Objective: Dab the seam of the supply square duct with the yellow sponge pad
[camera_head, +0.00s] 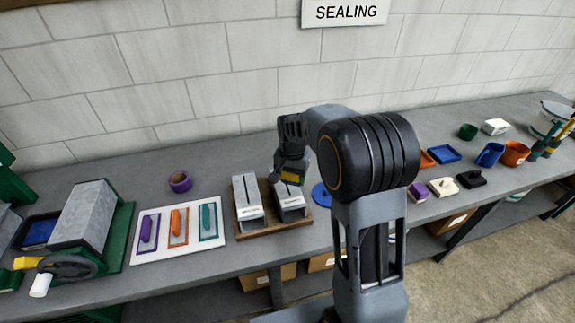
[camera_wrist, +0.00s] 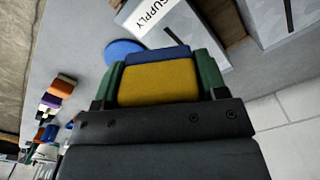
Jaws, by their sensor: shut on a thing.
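My gripper (camera_head: 289,170) is shut on the yellow sponge pad (camera_head: 288,177), just above the right-hand of two grey ducts. In the wrist view, green fingers grip the pad (camera_wrist: 158,84) from both sides, and its far edge is blue. The supply square duct (camera_wrist: 152,18) carries a "SUPPLY" label and lies just beyond the pad. It appears to be the right-hand duct (camera_head: 291,205) in the head view, its top partly hidden by my gripper. I cannot tell whether the pad touches the duct, and the seam is not clearly visible.
Both ducts stand on a wooden board (camera_head: 272,229), the other duct (camera_head: 247,205) to the left. A blue disc (camera_head: 321,194) lies right of the board. A white board with coloured tools (camera_head: 180,232) and a purple tape roll (camera_head: 180,181) lie left. Several coloured containers stand right.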

